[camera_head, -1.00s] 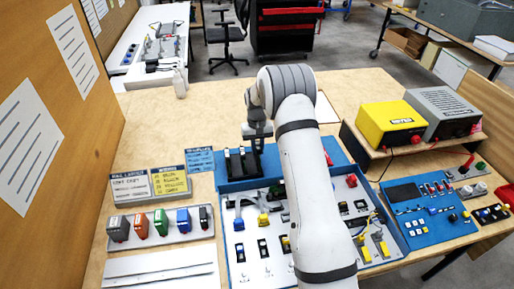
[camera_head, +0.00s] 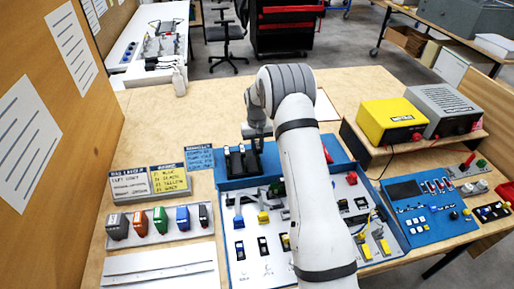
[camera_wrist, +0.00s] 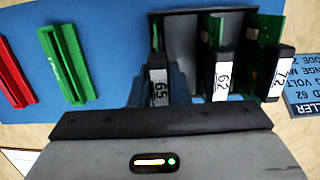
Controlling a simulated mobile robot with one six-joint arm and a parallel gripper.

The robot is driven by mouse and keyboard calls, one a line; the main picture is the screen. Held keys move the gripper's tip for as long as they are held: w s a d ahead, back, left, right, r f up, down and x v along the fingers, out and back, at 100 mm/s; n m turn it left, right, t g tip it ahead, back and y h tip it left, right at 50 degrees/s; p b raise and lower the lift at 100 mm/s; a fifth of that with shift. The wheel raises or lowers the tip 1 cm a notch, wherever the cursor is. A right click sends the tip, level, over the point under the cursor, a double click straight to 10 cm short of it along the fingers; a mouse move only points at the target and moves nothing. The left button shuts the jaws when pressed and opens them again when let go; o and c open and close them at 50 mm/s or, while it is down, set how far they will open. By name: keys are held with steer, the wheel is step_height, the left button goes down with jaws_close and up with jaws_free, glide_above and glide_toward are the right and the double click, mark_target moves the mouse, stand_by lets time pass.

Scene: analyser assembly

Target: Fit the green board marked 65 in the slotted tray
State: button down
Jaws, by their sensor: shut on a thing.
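The green board marked 65 (camera_wrist: 158,84) shows its dark end block and white label in the wrist view. My gripper (camera_wrist: 157,98) is shut on that block, and its green part runs up along the left side of the slotted tray (camera_wrist: 184,42). I cannot tell how deep the board sits in its slot. Boards marked 62 (camera_wrist: 221,76) and 72 (camera_wrist: 282,76) stand in the tray to its right. In the head view my gripper (camera_head: 256,146) is just above the dark tray (camera_head: 242,162), and the held board cannot be made out.
A green rail (camera_wrist: 66,62) and a red rail (camera_wrist: 14,78) lie left of the tray in the wrist view. Several coloured modules (camera_head: 160,221) stand left of the panel (camera_head: 250,252). A yellow box (camera_head: 391,120) is at right. The table behind the tray is clear.

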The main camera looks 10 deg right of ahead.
steer(key=shift+f, duration=0.3)
steer(key=c, duration=1.3)
jaws_free()
steer(key=shift+o, duration=0.5)
steer(key=shift+o, duration=1.2)
steer(key=shift+r, duration=0.1)
steer(key=shift+r+p, duration=1.45)
steer(key=shift+r, duration=2)
